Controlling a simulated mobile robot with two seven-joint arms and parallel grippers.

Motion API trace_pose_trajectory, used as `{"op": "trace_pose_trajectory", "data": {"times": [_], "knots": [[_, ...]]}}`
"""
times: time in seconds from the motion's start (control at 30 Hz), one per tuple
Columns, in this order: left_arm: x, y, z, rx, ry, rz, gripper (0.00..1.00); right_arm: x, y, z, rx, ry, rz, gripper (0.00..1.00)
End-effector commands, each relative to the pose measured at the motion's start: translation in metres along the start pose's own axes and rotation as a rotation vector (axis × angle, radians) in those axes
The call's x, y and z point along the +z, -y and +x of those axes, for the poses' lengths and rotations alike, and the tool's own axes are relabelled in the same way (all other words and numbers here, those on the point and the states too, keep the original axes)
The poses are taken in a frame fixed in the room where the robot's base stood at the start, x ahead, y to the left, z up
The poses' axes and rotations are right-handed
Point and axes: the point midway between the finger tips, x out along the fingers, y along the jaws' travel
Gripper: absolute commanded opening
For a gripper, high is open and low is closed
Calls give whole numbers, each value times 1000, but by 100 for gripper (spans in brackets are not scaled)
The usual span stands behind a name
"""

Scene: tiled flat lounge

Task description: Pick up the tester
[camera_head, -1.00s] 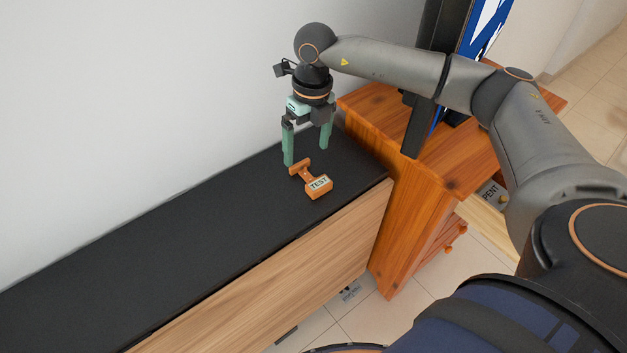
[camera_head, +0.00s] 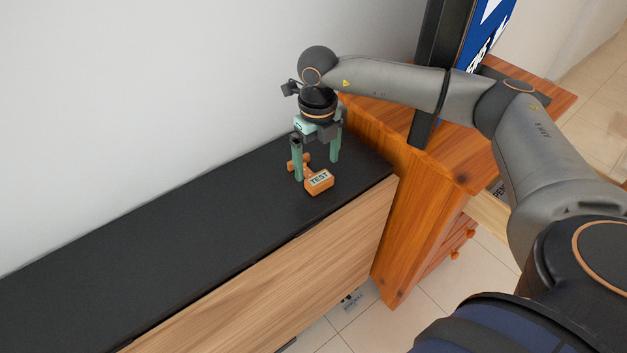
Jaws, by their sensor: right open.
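The tester (camera_head: 318,181) is a small orange-brown block with a pale label reading "TEST" and a handle-like part behind it. It lies on the black top of the low cabinet, near its right end. My right gripper (camera_head: 317,170) has green fingers and points down over the tester. Its two fingers are apart, one on the left and one on the right of the tester's narrow middle, which they partly hide. I cannot tell whether either finger touches it. My left gripper is not in view.
The cabinet's black top (camera_head: 180,240) is clear to the left, with a white wall behind it. An orange wooden cabinet (camera_head: 420,200) stands close on the right, carrying a dark upright panel (camera_head: 434,75) with a blue and white face near my right forearm. Tiled floor lies in front.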

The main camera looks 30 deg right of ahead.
Motion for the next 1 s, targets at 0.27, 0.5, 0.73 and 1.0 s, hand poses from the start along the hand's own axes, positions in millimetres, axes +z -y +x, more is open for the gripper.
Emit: {"op": "trace_pose_trajectory", "data": {"times": [0.27,0.5,0.73,1.0], "knots": [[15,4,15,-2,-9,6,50,-1,-1,37,0,0,1,100],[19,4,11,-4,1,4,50,-1,-1,36,1,0,1,100],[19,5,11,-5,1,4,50,-1,-1,36,0,0,1,74],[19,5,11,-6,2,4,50,-1,-1,36,0,0,1,44]]}}
